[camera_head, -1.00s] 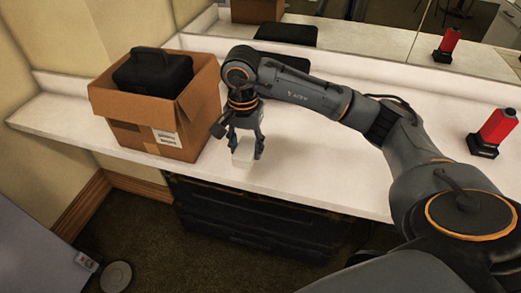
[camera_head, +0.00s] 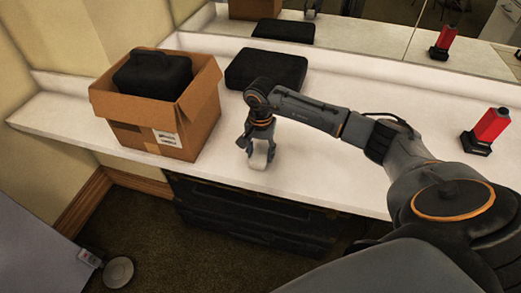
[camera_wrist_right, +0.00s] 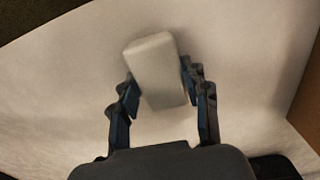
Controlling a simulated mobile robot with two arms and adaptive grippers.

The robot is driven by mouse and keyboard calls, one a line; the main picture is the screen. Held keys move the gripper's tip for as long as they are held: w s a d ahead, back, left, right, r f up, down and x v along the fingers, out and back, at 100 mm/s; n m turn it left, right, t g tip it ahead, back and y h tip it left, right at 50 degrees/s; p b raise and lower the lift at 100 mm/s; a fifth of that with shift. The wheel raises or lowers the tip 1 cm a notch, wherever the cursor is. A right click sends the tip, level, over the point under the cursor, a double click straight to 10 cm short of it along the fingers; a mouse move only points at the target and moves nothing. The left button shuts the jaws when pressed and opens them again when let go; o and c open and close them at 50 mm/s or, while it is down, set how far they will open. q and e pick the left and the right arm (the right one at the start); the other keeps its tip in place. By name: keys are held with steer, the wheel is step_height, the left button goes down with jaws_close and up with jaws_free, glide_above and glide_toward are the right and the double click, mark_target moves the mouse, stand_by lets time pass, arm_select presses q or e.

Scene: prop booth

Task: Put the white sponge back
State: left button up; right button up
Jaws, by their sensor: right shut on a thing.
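The white sponge (camera_head: 259,155) is a small pale block near the front edge of the white counter (camera_head: 330,165). My right gripper (camera_head: 258,150) points down and is shut on it. In the right wrist view the sponge (camera_wrist_right: 156,70) sits tilted between the two blue-grey fingers of the right gripper (camera_wrist_right: 160,90), with counter behind it. I cannot tell whether the sponge touches the counter. My left gripper is not in view.
An open cardboard box (camera_head: 188,130) holding a black case (camera_head: 152,74) stands left of the gripper. A flat black case (camera_head: 266,69) lies behind it by the mirror. A red and black object (camera_head: 486,130) stands at the right. Counter between box and gripper is clear.

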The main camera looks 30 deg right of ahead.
mark_target(260, 153)
steer(key=o, duration=1)
step_height(260, 153, up, 12)
steer(key=shift+r+b, duration=0.1)
steer(key=shift+b, duration=0.95)
